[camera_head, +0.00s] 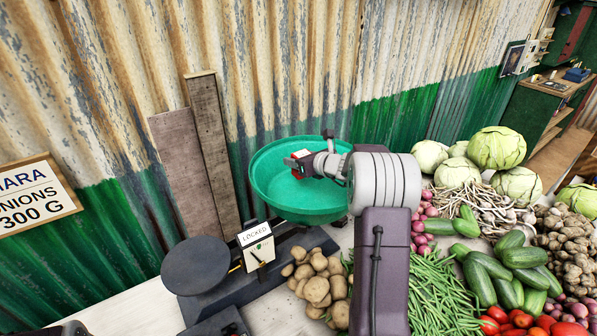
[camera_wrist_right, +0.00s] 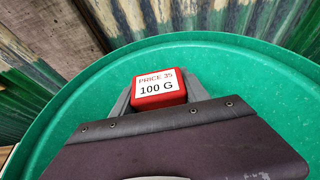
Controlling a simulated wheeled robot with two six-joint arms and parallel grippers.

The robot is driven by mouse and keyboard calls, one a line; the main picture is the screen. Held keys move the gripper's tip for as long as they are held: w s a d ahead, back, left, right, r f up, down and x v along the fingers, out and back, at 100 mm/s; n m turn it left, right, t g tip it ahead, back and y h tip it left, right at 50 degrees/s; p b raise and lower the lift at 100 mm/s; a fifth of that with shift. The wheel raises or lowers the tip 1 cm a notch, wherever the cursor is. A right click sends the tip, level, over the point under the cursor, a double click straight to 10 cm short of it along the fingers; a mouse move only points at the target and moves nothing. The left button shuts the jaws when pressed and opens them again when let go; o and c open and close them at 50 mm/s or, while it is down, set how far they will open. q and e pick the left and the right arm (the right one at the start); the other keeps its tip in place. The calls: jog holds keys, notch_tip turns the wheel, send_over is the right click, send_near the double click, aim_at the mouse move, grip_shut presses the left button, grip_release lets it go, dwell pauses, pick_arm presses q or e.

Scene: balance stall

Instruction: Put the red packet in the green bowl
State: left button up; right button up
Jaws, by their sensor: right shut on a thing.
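The red packet (camera_wrist_right: 158,96) carries a white label reading "PRICE 35" and "100 G". It sits between the fingers of my right gripper (camera_wrist_right: 155,92), which is shut on it. In the head view the packet (camera_head: 298,163) shows over the inside of the green bowl (camera_head: 266,195), with the right gripper (camera_head: 303,164) reaching in from the right. I cannot tell whether the packet touches the bowl's bottom. The bowl is otherwise empty where it shows; my right arm hides part of its right side.
A scale with a dark round plate (camera_head: 196,265) and a "LOCKED" card (camera_head: 256,245) stands left of the bowl. Potatoes (camera_head: 318,277), green beans (camera_head: 440,295), cucumbers (camera_head: 492,270) and cabbages (camera_head: 497,148) crowd the front and right. A corrugated wall (camera_head: 300,70) stands close behind.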

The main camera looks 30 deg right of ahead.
jog(key=shift+a+f, duration=0.1)
jog(key=shift+f, duration=0.1)
notch_tip(320, 180, down, 3)
jog(key=shift+s+b, duration=0.1)
jog(key=shift+b, duration=0.35)
jog(key=shift+f, duration=0.3)
jog(key=o, duration=1.4)
jog(key=shift+r, duration=0.1)
jog(key=v, duration=0.7)
jog(key=shift+s+r+b, duration=0.1)
jog(key=shift+s+b, duration=0.1)
jog(key=shift+b, duration=0.15)
